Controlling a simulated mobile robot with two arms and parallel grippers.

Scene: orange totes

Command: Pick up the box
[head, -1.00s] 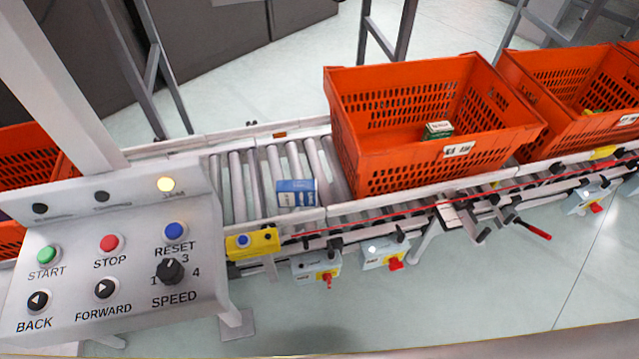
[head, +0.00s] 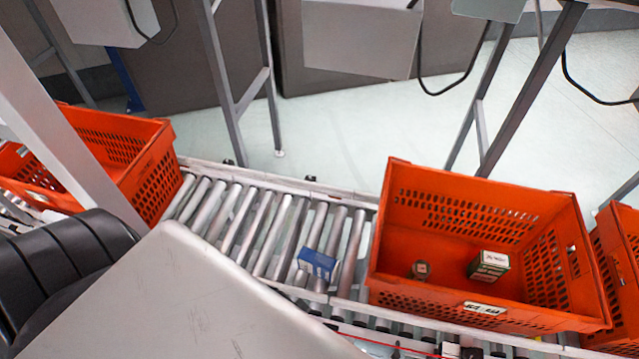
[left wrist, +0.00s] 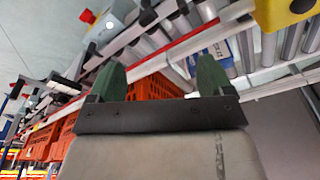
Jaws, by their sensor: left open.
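A small blue and white box (head: 318,264) lies on the conveyor rollers, just left of the near orange tote. Inside that tote are a green and white box (head: 489,265) and a small brown box (head: 421,270). My left gripper (left wrist: 155,75) shows in the left wrist view with two green fingertips, spread apart and empty. The blue and white box (left wrist: 216,50) is seen there beyond the right fingertip, and I see no contact. The left gripper's fingers do not show in the head view, and my right gripper is in neither view.
The near orange tote (head: 395,235) stands on the conveyor. Another tote (head: 165,180) is at the left and one (head: 620,250) at the right edge. Rollers (head: 250,222) left of the blue box are bare.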

